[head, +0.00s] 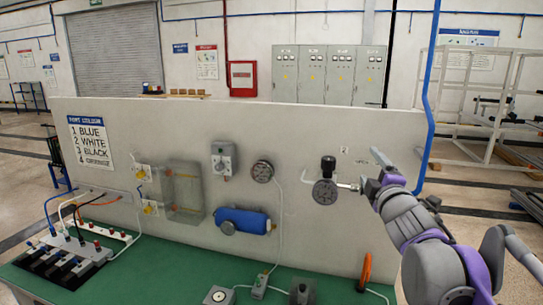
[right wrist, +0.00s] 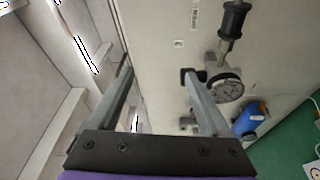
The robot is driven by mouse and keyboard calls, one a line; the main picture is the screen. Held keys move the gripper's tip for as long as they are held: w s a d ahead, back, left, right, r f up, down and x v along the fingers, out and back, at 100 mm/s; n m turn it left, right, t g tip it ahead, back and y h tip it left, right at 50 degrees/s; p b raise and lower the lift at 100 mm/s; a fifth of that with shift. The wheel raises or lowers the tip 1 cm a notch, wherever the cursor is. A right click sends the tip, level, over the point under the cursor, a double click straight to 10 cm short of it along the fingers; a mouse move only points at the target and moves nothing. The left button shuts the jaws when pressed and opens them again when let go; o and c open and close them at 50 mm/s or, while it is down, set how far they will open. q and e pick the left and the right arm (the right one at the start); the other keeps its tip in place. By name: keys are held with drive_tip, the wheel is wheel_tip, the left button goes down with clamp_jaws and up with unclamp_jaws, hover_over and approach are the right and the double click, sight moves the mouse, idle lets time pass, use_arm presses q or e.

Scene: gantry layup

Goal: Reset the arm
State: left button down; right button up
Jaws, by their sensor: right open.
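My right arm comes in from the right in the head view. Its gripper (head: 371,184) is in front of the upright grey panel (head: 310,130), just right of a round gauge (head: 325,192) with a black knob (head: 328,165) above it. In the right wrist view the gripper (right wrist: 157,76) is open, with nothing between its fingers. The gauge (right wrist: 226,88) and black knob (right wrist: 233,20) show to the right of the right-hand finger. I cannot tell whether that finger touches the gauge's fitting. My left gripper is not in view.
A blue cylinder (head: 243,221), another gauge (head: 262,171) and a clear box (head: 184,194) are mounted on the panel. An orange-handled item (head: 365,271) stands on the green bench top (head: 180,283). Cables and terminal blocks (head: 66,259) lie at left. A blue pipe (head: 430,100) rises at the panel's right edge.

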drive_tip(key=s+a+f+m+g, duration=0.1)
drive_tip(key=s+f+m+g, duration=0.3)
drive_tip(key=s+f, duration=0.6)
drive_tip(key=s+a+f+m+g, duration=0.2)
drive_tip(key=s+f+m+g, duration=0.2)
drive_tip(key=s+f, duration=0.6)
drive_tip(key=s+a+f+m+g, duration=0.2)
drive_tip(key=s+f+m+g, duration=0.2)
drive_tip(key=f, duration=1.5)
drive_tip(key=s+m, duration=0.3)
drive_tip(key=s, duration=0.3)
drive_tip(key=shift+s+a+f+m, duration=0.15)
drive_tip(key=shift+a+f+m, duration=0.1)
drive_tip(key=shift+f+m, duration=0.15)
